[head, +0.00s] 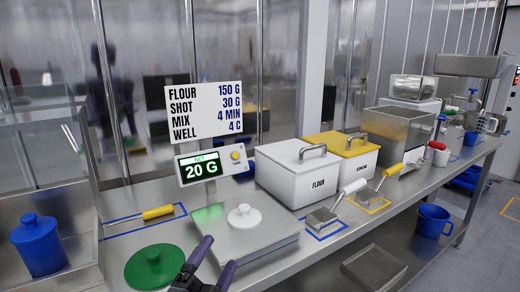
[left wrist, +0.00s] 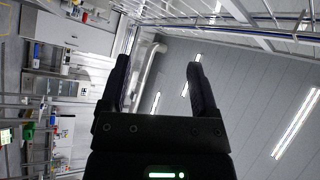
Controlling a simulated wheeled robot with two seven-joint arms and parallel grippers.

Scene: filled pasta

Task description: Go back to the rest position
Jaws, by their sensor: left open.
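My left gripper (head: 218,253) shows at the bottom of the head view, in front of the steel scale (head: 265,235). Its two dark fingers stand apart with nothing between them. In the left wrist view the left gripper (left wrist: 158,65) is open and empty, with ceiling lights and pipes behind it. My right gripper is in neither view.
A green lid (head: 155,268) lies just left of my gripper, and a blue lidded jar (head: 38,246) stands further left. A white flour bin (head: 290,175) and a yellow-lidded bin (head: 345,162) stand behind the scale. Floor to the right is open.

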